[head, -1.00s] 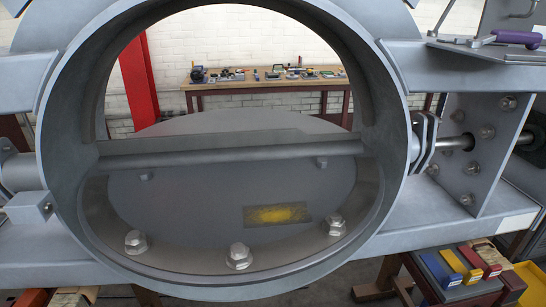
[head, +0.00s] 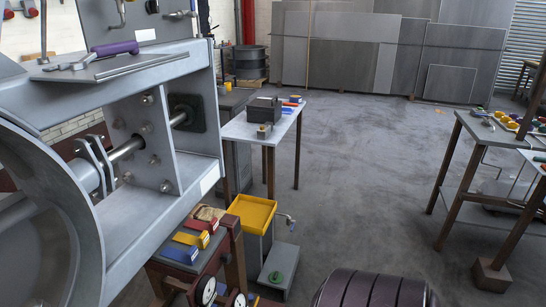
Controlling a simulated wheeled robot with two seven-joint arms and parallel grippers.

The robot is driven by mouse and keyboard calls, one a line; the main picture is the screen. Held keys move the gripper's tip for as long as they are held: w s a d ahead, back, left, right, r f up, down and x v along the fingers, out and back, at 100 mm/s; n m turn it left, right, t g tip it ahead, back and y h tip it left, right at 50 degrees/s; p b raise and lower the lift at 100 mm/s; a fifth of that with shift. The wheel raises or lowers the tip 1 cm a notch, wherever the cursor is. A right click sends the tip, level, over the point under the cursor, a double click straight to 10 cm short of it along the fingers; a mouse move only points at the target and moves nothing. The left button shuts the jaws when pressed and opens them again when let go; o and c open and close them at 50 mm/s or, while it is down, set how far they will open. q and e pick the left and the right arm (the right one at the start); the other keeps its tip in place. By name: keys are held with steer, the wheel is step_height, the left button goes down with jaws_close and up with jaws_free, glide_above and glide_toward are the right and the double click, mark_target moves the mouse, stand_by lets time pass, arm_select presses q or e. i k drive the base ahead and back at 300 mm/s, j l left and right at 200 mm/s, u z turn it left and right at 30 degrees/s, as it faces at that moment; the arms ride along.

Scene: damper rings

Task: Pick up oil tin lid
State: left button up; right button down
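I cannot pick out an oil tin or its lid for certain in the head view. A small green round piece (head: 277,277) sits on a low grey box (head: 275,291) on the floor, too small to identify. Small yellow round items (head: 505,117) lie on the table at the right, also too small to name. Neither of my grippers is in view.
A large grey ring housing (head: 75,215) fills the left. Beside it are a yellow tray (head: 252,212) and a bench with blue (head: 180,254), yellow and red blocks. A white-topped table (head: 245,130) stands behind. The middle floor (head: 360,190) is open.

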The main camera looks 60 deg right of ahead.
mark_target(275, 278)
steer(key=z, duration=2)
steer(key=i+l+u, duration=0.1)
steer(key=u, duration=0.4)
steer(key=i+l+u, duration=0.1)
steer(key=u, duration=0.4)
steer(key=l+u, duration=0.3)
steer(key=u, duration=0.2)
steer(key=i+l+u, duration=0.1)
steer(key=l+u, duration=0.15)
steer(key=u, duration=0.25)
